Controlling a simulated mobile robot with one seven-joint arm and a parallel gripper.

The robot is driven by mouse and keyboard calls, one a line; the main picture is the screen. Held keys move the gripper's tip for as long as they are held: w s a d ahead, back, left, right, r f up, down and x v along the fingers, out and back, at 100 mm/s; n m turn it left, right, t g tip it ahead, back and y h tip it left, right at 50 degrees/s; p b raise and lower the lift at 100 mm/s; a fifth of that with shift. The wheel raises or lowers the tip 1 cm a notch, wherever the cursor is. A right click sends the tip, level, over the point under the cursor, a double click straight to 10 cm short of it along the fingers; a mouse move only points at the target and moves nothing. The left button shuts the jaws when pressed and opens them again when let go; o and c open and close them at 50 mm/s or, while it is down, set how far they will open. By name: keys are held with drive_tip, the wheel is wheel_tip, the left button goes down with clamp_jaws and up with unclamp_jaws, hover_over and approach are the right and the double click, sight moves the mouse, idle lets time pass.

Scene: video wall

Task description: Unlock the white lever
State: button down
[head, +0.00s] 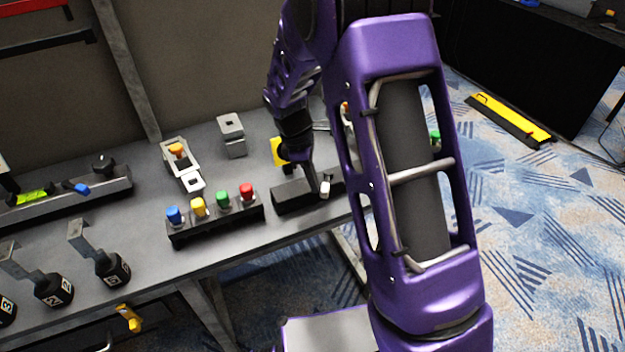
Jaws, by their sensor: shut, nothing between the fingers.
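The white lever (325,189) shows as a small white end at the front of a black block (292,195) on the table. My gripper (316,189) points down at this block, its fingertips shut, right beside the white end. From this angle I cannot tell whether the fingertips touch the lever. My arm covers the area to the right of the block, and the rest of the lever is hidden or too small to make out.
A black box with blue, yellow, green and red buttons (222,207) stands just left. Behind are a grey block (231,135), a white latch-like device (181,162) and a yellow part (278,151). Black numbered levers (112,267) stand front left. The grey table (130,205) has bare patches between devices.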

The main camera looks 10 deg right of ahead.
sight(328, 189)
drive_tip(key=shift+s+d+n, duration=0.15)
drive_tip(key=shift+d+n, duration=0.1)
drive_tip(key=shift+n, duration=0.25)
drive_tip(key=d+n+p, duration=0.1)
drive_tip(key=n, duration=0.1)
drive_tip(key=s+d+n+t+p, duration=0.1)
drive_tip(key=n, duration=0.1)
drive_tip(key=shift+s+d+r+p, duration=0.1)
drive_tip(key=shift+s+r+p, duration=0.05)
drive_tip(key=shift+p, duration=0.25)
drive_tip(key=d+n+p, duration=0.1)
drive_tip(key=d+n+t+p, duration=0.1)
drive_tip(key=n, duration=0.1)
drive_tip(key=shift+s+d+n+p, duration=0.1)
drive_tip(key=shift+s+n+p, duration=0.1)
drive_tip(key=shift+n+p, duration=0.1)
drive_tip(key=shift+w+d+n+t+p, duration=0.1)
drive_tip(key=shift+d+n+t+p, duration=0.2)
drive_tip(key=shift+d+n+p, duration=0.7)
drive_tip(key=shift+a+f+b, duration=0.2)
drive_tip(key=shift+a+b, duration=0.1)
drive_tip(key=shift+b, duration=0.1)
drive_tip(key=shift+w+a, duration=0.1)
drive_tip(key=shift+w+a, duration=0.5)
drive_tip(key=shift+w, duration=0.05)
